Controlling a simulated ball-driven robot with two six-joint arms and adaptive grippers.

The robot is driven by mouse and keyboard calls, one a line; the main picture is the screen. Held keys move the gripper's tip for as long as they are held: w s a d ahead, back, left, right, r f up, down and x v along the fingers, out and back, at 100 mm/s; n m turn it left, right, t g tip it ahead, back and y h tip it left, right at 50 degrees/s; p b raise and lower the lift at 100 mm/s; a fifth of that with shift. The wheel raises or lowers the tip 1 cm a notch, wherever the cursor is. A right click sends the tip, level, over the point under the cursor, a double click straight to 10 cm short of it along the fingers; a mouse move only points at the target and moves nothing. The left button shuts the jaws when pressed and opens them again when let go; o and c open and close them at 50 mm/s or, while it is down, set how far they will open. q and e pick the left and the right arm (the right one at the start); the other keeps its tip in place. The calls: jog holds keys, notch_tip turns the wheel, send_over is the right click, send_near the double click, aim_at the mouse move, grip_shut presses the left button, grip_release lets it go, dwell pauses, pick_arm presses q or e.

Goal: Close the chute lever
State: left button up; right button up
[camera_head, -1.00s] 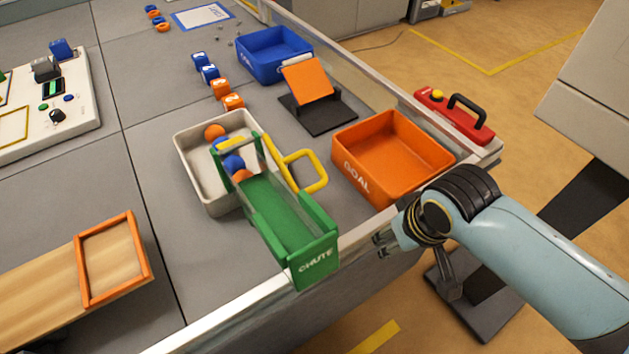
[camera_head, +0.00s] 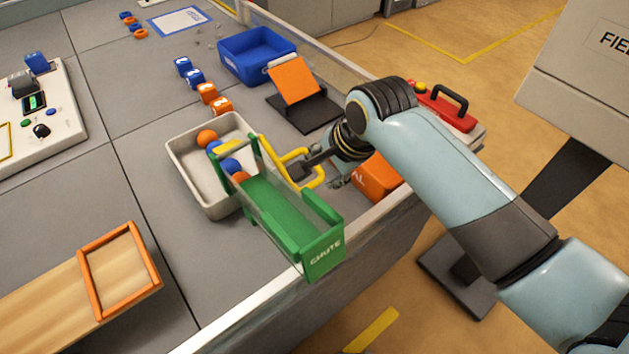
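The green chute (camera_head: 292,222) stands at the table's front edge, with blue and orange balls at its upper end. Its yellow lever (camera_head: 292,154) is a loop handle sticking out to the right of the chute. My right gripper (camera_head: 317,177) is at the lever's outer end, reaching in from the right. Its fingers look spread, one dark finger over the loop and the other on the right of the loop's end bar. Whether they touch the lever I cannot tell. My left gripper is not in view.
A light tray (camera_head: 184,188) stands left of the chute. The orange goal bin (camera_head: 375,180) is partly hidden behind my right arm. An orange ramp (camera_head: 293,82) and a blue bin (camera_head: 236,67) stand behind. A wooden board with an orange frame (camera_head: 92,280) lies front left.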

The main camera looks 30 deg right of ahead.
aim_at(313, 185)
jog(key=b+x, duration=0.1)
jog(key=x, duration=0.7)
jog(key=shift+w+f, duration=0.1)
jog(key=shift+f, duration=0.15)
jog(key=shift+c, duration=0.3)
grip_shut()
